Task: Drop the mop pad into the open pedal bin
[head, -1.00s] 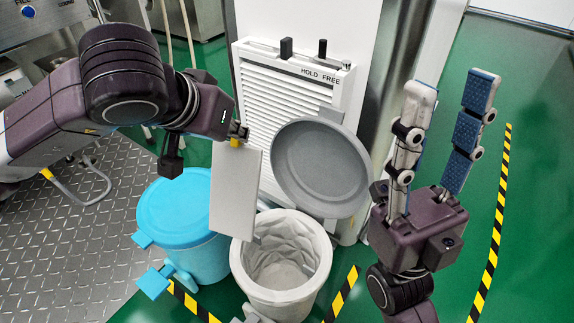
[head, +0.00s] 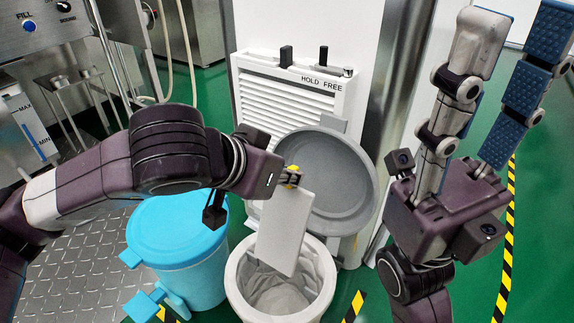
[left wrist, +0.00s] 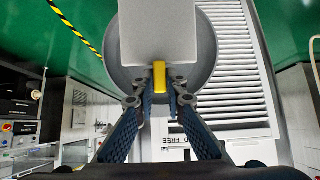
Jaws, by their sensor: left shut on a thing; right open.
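The mop pad (head: 283,232) is a flat pale grey rectangle with a yellow tab at its top edge. My left gripper (head: 290,178) is shut on the yellow tab, and the pad hangs tilted from it. In the head view the pad's lower part overlaps the mouth of the open pedal bin (head: 240,291), which has a pale liner and a raised grey lid (head: 335,180). I cannot tell whether its lower edge is below the rim. The left wrist view shows the pad (left wrist: 158,35) in front of the grey lid. My right gripper (head: 515,85) is open and empty at the right.
A closed light-blue pedal bin (head: 178,240) stands left of the open bin. A white louvred unit (head: 283,100) marked HOLD FREE stands behind. Yellow-black striped tape (head: 505,240) marks the green floor. A metal control panel (head: 40,30) is at the upper left.

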